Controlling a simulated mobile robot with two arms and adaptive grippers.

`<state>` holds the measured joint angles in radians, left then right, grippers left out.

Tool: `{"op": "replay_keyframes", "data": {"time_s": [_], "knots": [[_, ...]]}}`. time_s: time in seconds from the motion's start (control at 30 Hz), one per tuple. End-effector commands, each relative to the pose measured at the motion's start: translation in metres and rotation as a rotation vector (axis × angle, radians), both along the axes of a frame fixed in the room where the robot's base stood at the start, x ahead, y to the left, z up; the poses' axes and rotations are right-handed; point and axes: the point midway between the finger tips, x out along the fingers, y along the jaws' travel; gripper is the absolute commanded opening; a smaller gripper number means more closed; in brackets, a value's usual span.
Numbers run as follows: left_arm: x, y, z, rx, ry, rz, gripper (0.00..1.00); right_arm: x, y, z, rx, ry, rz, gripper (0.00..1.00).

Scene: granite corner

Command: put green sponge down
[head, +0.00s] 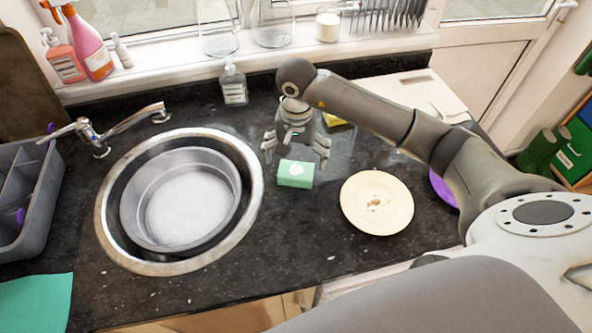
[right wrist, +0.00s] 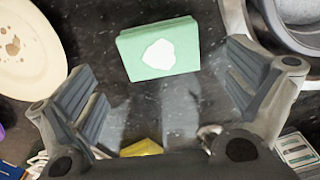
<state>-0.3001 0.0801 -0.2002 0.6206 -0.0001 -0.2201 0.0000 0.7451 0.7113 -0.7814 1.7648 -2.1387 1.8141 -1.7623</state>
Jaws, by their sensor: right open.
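The green sponge (head: 295,174) lies on the dark granite counter between the sink and a plate, with a white patch on its face. It also shows in the right wrist view (right wrist: 160,50), beyond the fingertips and clear of both fingers. My right gripper (head: 296,160) is open and empty, just above and behind the sponge in the head view. Its two spread fingers also show in the right wrist view (right wrist: 155,85). I cannot tell from these frames how high the fingertips are above the counter. My left gripper is not in view.
A round sink (head: 255,205) holding a metal basin (head: 180,205) is to the left. A stained cream plate (head: 376,202) is to the right. A yellow item (head: 335,119) lies behind my gripper. A soap bottle (head: 234,84) stands at the back. Counter in front of the sponge is clear.

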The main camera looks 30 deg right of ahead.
Motion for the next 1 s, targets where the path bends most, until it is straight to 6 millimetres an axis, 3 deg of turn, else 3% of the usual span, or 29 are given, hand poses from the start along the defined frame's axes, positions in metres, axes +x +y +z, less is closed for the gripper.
{"op": "replay_keyframes", "data": {"time_s": [0.2,0.4,1.0], "knots": [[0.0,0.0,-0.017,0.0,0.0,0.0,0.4,0.001,0.0,0.038,-0.002,-0.005,0.0,0.99],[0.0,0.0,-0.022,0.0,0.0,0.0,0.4,0.0,0.0,0.057,0.0,-0.001,-0.001,0.99],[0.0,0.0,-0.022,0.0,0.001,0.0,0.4,-0.001,0.0,0.063,0.0,0.001,-0.001,0.99]]}}
